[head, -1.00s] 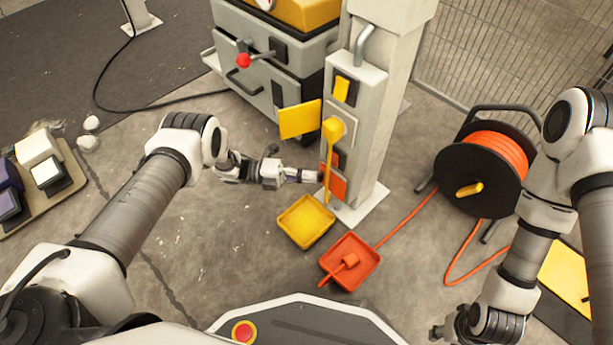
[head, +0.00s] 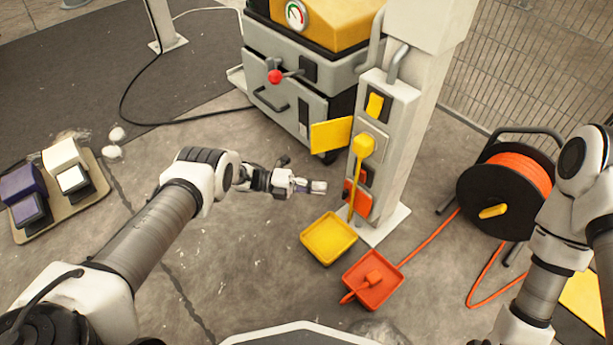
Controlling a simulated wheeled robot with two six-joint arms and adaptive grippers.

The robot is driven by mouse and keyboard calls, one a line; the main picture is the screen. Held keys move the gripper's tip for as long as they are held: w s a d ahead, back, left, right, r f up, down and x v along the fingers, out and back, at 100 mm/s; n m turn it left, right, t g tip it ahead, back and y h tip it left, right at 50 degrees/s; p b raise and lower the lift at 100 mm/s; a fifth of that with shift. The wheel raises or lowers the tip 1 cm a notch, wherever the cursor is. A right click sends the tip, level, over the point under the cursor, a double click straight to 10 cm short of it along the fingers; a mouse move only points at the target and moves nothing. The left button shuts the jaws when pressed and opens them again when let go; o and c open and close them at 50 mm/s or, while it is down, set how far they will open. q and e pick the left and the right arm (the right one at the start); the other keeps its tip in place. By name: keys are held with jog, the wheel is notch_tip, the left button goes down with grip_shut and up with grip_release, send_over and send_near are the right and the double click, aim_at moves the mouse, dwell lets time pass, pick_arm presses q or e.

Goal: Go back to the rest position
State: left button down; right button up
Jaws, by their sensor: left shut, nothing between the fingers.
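My left gripper (head: 318,187) is shut and empty. It points right, in the air to the left of the grey post (head: 420,140) and above the yellow tray (head: 329,238). A gap shows between its fingertips and the orange socket cover (head: 357,198) low on the post. A yellow plug (head: 363,145) sits on the post's front, with its yellow cord hanging down. My right arm comes in at the right edge, but its gripper is out of the picture.
An orange tray (head: 373,280) with an orange plug lies on the floor. A cable reel (head: 507,186) stands right of the post, its orange cord running across the floor. A grey cabinet (head: 285,88) stands behind. Purple and white pedals (head: 50,180) lie at left.

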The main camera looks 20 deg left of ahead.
pick_arm(q)
jog(key=shift+w+a+b, duration=1.65)
jog(key=shift+w+a, duration=0.2)
jog(key=shift+w, duration=0.3)
